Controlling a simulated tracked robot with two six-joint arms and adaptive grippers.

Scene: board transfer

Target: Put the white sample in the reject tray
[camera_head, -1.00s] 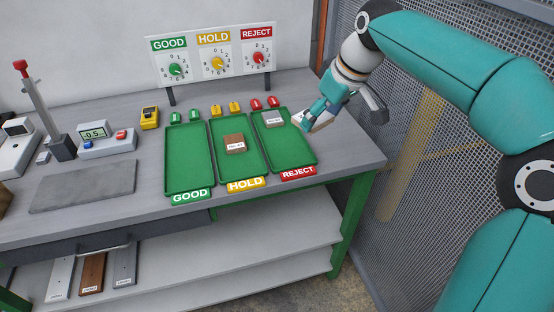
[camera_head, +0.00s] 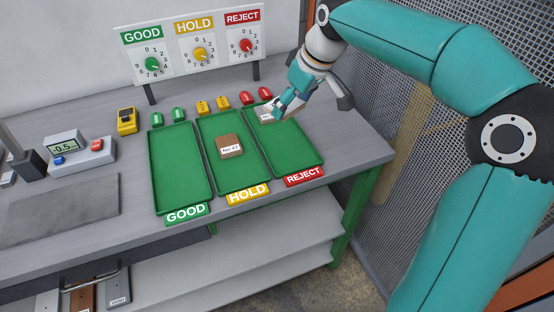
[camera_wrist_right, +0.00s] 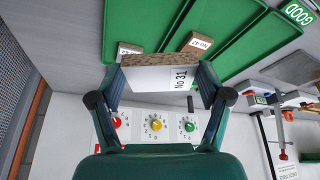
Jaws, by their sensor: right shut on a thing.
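The white sample (camera_wrist_right: 160,79), labelled No 31 with a speckled brown edge, is between the fingers of my right gripper (camera_wrist_right: 160,84) in the right wrist view. In the head view my right gripper (camera_head: 278,107) is at the back of the green reject tray (camera_head: 298,152), and its fingers hide much of the held sample. Another labelled sample (camera_head: 265,117) lies at the back of that tray, partly hidden by the gripper; its edge also shows in the right wrist view (camera_wrist_right: 127,49). I cannot tell whether the held sample touches it. My left gripper is not in view.
The hold tray (camera_head: 243,182) bears a brown sample (camera_head: 229,146) labelled No 47. The good tray (camera_head: 181,180) is empty. A dial board (camera_head: 197,45) stands behind the trays. A mesh fence (camera_head: 400,130) is at the right. The front of the reject tray is clear.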

